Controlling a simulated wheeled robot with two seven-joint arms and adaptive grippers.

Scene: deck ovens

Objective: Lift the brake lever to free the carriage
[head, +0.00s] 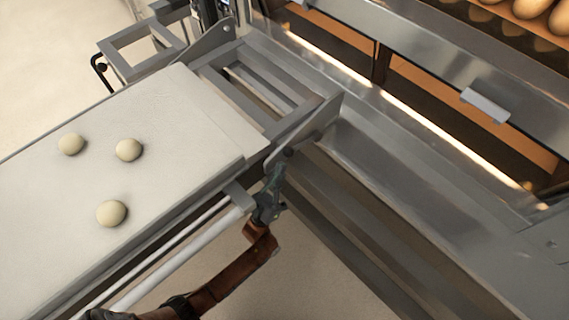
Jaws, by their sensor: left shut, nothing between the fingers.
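The carriage is a long loader with a pale belt (60,200) and a grey metal frame, its front end against the deck oven. My left gripper (275,180) is shut and empty beside the near front corner of the carriage, just below a dark round knob (288,152) on its end plate. A grey block (239,197) on the carriage side is left of the gripper; I cannot tell whether they touch. A small black bent handle (99,68) sits on the far side. I cannot tell which part is the brake lever. My right gripper is not in view.
Three pale dough balls, one of them the nearest (111,213), lie on the belt. The steel oven front (430,160) with a grey handle (486,104) fills the right. Baked loaves (530,8) show top right. Bare floor (290,270) lies below the gripper.

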